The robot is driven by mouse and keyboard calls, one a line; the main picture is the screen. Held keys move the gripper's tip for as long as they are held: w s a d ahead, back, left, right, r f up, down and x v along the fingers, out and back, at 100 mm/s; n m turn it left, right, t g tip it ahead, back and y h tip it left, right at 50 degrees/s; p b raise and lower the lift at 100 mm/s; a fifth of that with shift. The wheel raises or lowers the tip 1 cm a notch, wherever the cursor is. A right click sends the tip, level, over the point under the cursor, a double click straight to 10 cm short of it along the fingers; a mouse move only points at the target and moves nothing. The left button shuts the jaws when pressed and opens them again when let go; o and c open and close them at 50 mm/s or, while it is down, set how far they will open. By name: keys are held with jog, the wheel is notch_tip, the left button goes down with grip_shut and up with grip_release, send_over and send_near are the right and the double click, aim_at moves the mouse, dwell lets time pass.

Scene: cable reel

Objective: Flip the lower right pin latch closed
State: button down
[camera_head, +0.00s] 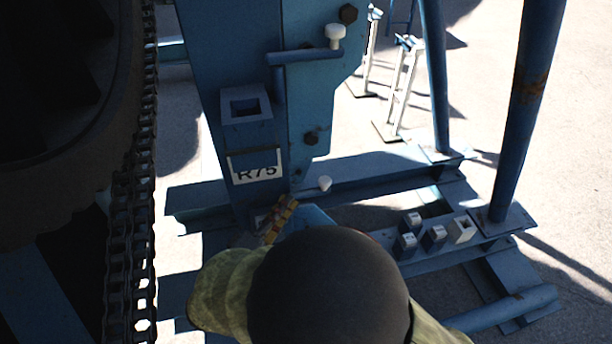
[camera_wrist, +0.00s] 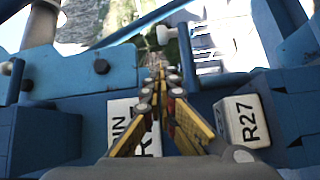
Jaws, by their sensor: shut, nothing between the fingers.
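The lower pin latch shows in the head view as a short blue lever with a white knob (camera_head: 325,184), low on the right side of the blue post (camera_head: 228,90). The lever points right and lies close to level. My gripper (camera_head: 283,208), with yellow fingers, is just below and left of this knob, in front of the post's foot. In the wrist view its fingertips (camera_wrist: 160,75) are together and empty. A pale knob (camera_wrist: 164,35) shows just beyond the tips, apart from them in the picture. My arm hides the area below the gripper in the head view.
An upper latch with a white knob (camera_head: 335,36) is higher on the post. An R75 label (camera_head: 258,172) is left of the lower latch. An R27 block (camera_wrist: 241,121) sits right of my fingers. A chain (camera_head: 132,200) hangs at left. Blue base beams (camera_head: 370,178) extend right.

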aim_at(306, 190)
jog(key=x, duration=1)
jog(key=shift+b, duration=0.3)
